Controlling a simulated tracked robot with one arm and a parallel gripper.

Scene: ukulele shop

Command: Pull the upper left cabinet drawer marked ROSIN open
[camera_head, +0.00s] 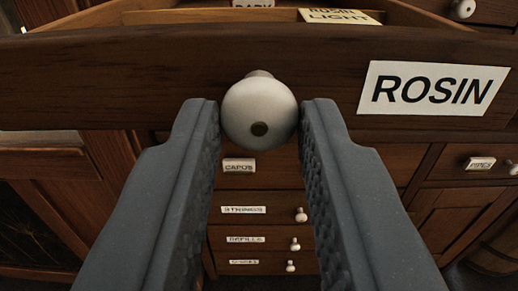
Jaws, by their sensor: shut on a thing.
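The ROSIN drawer (130,84) is dark wood with a white label reading ROSIN (432,88) on its front, right of the knob. It stands out from the cabinet, and part of its inside shows above the front edge. Its round white knob (259,112) has a dark spot at its centre. My gripper (259,122) has its two grey fingers on either side of the knob and is shut on it. The fingers hide parts of the cabinet below.
Inside the drawer a card (339,17) reads ROSIN LIGHT. Below are more closed drawers with small white knobs, including CAPOS (239,165) and STRINGS (243,209). A drawer marked PIPES (481,163) is at right. A framed wooden door (50,165) is at lower left.

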